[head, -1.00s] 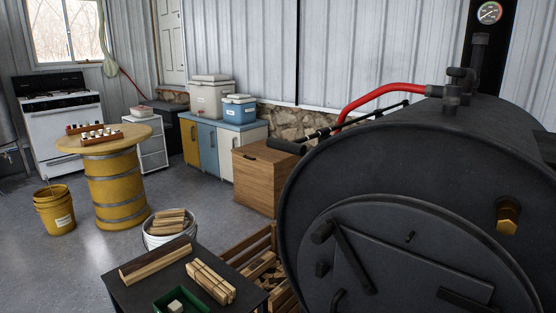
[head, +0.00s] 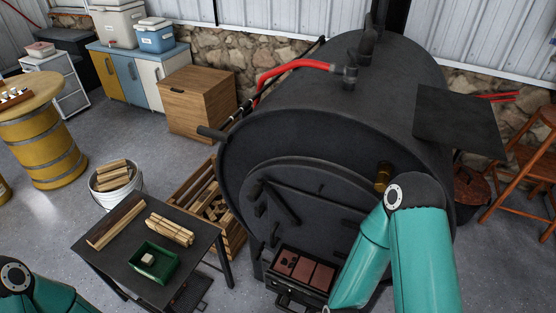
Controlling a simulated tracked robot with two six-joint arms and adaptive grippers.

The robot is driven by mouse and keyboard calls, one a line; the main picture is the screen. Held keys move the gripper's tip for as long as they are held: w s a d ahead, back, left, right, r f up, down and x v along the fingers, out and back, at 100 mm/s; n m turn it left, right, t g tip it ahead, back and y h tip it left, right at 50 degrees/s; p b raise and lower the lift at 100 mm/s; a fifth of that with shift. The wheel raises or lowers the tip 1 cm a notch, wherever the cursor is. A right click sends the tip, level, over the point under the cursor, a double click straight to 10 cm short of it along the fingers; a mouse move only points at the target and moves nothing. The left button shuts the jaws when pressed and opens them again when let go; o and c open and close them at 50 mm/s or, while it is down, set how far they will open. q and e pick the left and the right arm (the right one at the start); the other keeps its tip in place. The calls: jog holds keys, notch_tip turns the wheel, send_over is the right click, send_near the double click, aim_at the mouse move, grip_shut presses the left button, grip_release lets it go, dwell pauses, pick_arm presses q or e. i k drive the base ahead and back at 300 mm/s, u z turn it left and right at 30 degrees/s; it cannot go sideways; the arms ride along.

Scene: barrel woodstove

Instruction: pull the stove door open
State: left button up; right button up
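The black barrel woodstove (head: 345,120) fills the middle of the head view, its round front facing me. The stove door (head: 315,225) is a dark plate on that front and looks shut, lying flat in its frame. A slanted dark bar (head: 281,202) crosses its upper left part, with short dark knobs beside it. My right arm bends in front of the stove's right side and hides the door's right part. Its forearm runs down to the bottom edge, and its gripper is out of view. My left arm shows only at the bottom left corner; its gripper is out of view.
A black box with reddish panels (head: 304,267) sits below the door. To the left stand a small dark table (head: 180,268) with split wood and a green bin (head: 152,264), a wooden crate (head: 232,236) and a white bucket (head: 117,205). A flat dark plate (head: 460,120) juts out right of the barrel.

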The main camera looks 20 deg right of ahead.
aim_at(328, 231)
jog(key=z, duration=0.55)
jog(key=k, duration=1.35)
jog(key=u, duration=0.85)
jog(key=i, duration=1)
